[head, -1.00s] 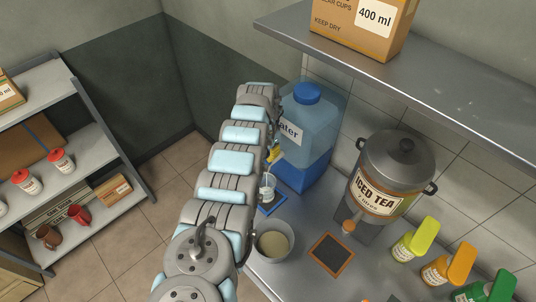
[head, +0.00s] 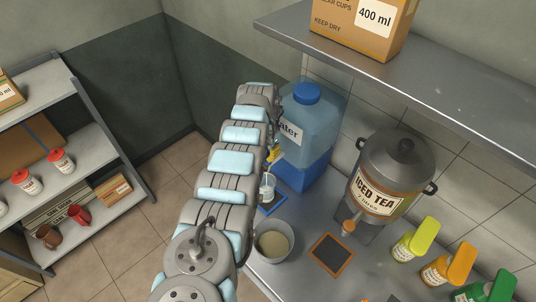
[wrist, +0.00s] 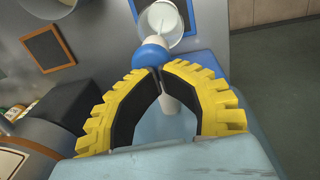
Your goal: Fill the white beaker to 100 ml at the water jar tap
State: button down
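The water jar (head: 312,128), clear blue with a darker blue base and cap, stands at the back of the counter. Its tap shows in the wrist view as a blue part (wrist: 151,54) with a white stem behind it. The white beaker (head: 267,190) stands upright on a blue mat (head: 273,204) below the tap. It also shows in the wrist view (wrist: 160,26), with a pale streak inside; I cannot read its level. My gripper (wrist: 157,71) has its yellow fingers arched, tips together right at the blue tap part. My arm hides part of the jar in the head view.
A pale bucket (head: 273,255) stands close to the beaker on the counter. A dark orange-edged mat (head: 331,254) lies beside it, before the iced tea urn (head: 390,170). Several bottles stand at right. A metal shelf (head: 440,90) overhangs the counter.

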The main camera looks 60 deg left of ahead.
jog(key=shift+s+d+f, duration=0.1)
jog(key=shift+d+f, duration=0.05)
jog(key=shift+f, duration=0.05)
notch_tip(320, 180, up, 4)
jog(key=p, duration=0.3)
jog(key=shift+r, duration=0.1)
jog(key=shift+a+r, duration=0.4)
jog(key=shift+r, duration=0.25)
jog(key=shift+d+r, duration=0.1)
jog(key=shift+r, duration=0.2)
notch_tip(320, 180, up, 8)
jog(key=b, duration=0.2)
jog(key=shift+a, duration=0.3)
jog(key=shift+r, duration=0.1)
